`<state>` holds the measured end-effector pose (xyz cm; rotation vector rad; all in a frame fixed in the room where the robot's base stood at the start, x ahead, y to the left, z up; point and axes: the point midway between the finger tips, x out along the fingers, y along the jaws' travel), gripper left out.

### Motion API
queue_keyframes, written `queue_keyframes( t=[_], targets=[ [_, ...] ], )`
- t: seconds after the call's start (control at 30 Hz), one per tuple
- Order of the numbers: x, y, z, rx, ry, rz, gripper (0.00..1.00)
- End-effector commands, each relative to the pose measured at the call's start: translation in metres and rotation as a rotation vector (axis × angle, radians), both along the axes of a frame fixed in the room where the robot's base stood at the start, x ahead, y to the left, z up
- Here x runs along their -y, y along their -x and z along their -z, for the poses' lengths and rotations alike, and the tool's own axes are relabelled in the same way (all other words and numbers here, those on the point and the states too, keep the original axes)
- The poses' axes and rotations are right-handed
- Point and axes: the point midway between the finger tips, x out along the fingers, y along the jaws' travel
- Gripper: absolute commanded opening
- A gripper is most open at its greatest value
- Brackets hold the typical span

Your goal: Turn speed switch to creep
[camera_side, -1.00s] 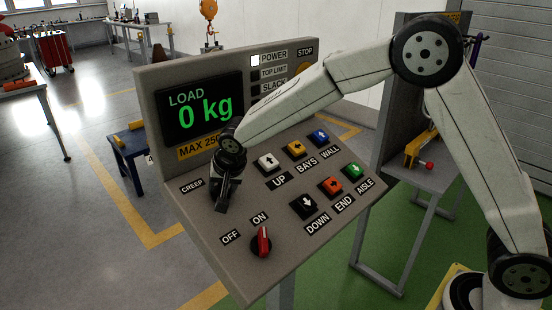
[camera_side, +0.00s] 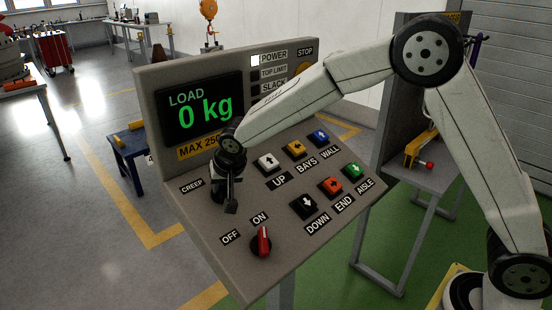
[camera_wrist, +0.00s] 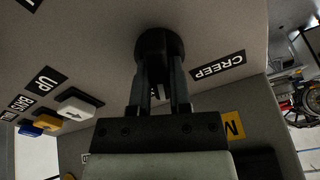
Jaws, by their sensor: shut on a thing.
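The speed switch is a round black knob (camera_wrist: 158,42) on the sloping grey panel, seen in the wrist view. My gripper (camera_wrist: 161,75) is shut on it, with one dark finger on each side. In the side view my gripper (camera_side: 227,192) is down at the panel's left part and hides most of the knob. The CREEP label (camera_side: 192,185) is just left of the gripper; it also shows right of the knob in the wrist view (camera_wrist: 218,67). Which way the knob's pointer faces I cannot tell.
A red OFF/ON switch (camera_side: 262,241) sits nearer the panel's front edge. White UP (camera_side: 268,162) and black DOWN (camera_side: 304,207) buttons, with several coloured ones, lie to the right. The display (camera_side: 200,108), reading 0 kg, stands behind the gripper.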

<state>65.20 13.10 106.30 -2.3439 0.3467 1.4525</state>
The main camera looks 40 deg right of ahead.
Motion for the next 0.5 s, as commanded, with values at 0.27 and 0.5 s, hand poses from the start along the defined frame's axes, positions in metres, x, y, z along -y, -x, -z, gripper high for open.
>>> queue_keyframes(
  t=[0.27,0.5],
  targets=[
    [-0.0006,-0.0004,-0.0002,0.001,0.094,-0.212,0.0],
    [-0.0014,-0.0005,-0.0002,0.002,0.186,-0.42,0.0]
  ],
)
